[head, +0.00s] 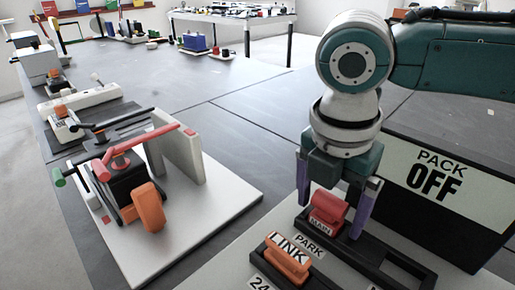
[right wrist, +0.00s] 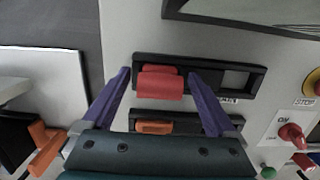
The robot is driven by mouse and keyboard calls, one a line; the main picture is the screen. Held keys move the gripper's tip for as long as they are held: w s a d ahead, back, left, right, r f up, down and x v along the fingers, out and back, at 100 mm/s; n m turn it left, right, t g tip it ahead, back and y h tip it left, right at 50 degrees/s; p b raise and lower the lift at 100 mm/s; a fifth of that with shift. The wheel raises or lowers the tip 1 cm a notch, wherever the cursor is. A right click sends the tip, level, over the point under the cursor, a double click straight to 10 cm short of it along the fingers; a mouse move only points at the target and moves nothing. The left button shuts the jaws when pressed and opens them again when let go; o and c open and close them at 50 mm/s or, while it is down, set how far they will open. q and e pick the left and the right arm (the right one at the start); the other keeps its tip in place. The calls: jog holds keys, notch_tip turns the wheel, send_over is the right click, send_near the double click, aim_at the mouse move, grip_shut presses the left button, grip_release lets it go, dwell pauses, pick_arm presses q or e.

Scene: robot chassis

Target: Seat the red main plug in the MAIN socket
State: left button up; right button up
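The red main plug (head: 329,211), marked MAIN, sits in the left part of a black two-place holder (head: 371,247); a PARK label lies beside it. The plug also shows in the right wrist view (right wrist: 160,82). To its right in the same holder is an empty square opening (right wrist: 234,80) with a partly hidden label below. My right gripper (head: 332,218) points down over the plug, its purple fingers (right wrist: 160,78) on either side. In the right wrist view a gap shows between each finger and the plug. The left gripper is not in view.
An orange LINK plug (head: 287,262) sits in a black holder in front of the red one. A box marked PACK OFF (head: 440,195) stands behind right. A fixture with an orange handle (head: 149,207) stands on a plate at left. Red knobs (right wrist: 291,132) lie right in the wrist view.

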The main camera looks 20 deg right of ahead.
grip_shut()
dwell(0.6)
jog(key=shift+r, duration=0.1)
